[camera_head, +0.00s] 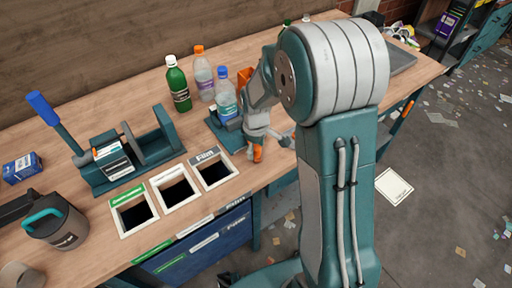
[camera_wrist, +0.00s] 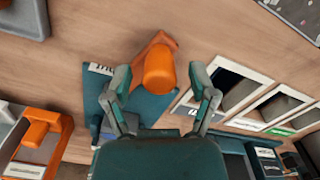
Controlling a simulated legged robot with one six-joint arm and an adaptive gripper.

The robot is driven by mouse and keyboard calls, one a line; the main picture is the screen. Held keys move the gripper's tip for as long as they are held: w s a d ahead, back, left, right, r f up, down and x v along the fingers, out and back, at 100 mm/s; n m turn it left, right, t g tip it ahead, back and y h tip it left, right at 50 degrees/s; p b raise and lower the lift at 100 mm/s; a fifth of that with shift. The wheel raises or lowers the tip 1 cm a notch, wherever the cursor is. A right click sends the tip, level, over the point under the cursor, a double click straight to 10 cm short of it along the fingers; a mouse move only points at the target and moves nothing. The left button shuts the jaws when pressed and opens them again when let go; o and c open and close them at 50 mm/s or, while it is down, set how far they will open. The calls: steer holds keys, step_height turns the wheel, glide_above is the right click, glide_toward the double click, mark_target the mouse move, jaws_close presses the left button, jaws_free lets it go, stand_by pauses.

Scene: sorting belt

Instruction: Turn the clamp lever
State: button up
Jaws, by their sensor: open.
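An orange lever (camera_wrist: 160,68) with a rounded knob stands on a teal base (camera_wrist: 150,104) on the workbench; I take it for the clamp lever. In the head view its orange end (camera_head: 257,153) shows just below my arm's end. My gripper (camera_wrist: 160,76) is open, with one finger on each side of the knob. A gap shows on both sides, so the fingers appear apart from it. The base is partly hidden by my gripper in the wrist view and by my arm in the head view.
White-framed openings (camera_head: 175,189) lie to the left in the head view. Bottles (camera_head: 178,84) stand behind. Farther left is a teal fixture (camera_head: 109,184) with a tall blue-handled lever (camera_head: 43,108), beside a dark jug (camera_head: 57,223). An orange object (camera_wrist: 40,140) lies at lower left in the wrist view.

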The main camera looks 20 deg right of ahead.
jaws_close()
steer(key=shift+a, duration=0.1)
steer(key=a+m, duration=0.2)
steer(key=m, duration=0.1)
steer(key=shift+w+a, duration=0.2)
steer(key=shift+a, duration=0.05)
steer(key=a+m, duration=0.1)
steer(key=m, duration=0.1)
steer(key=w+a+m, duration=0.1)
steer(key=shift+w+a+m, duration=0.2)
steer(key=shift+a+m, duration=0.1)
steer(key=shift+m, duration=0.1)
steer(key=w+a+m, duration=0.2)
steer(key=m, duration=0.1)
steer(key=shift+f+m, duration=0.1)
steer(key=shift+m, duration=0.2)
steer(key=shift+w+a+m, duration=0.35)
steer(key=shift+w+m, duration=0.3)
steer(key=shift+m, duration=0.25)
steer(key=shift+w+a+m, duration=0.35)
steer(key=shift+w+m, duration=0.3)
steer(key=shift+m, duration=0.25)
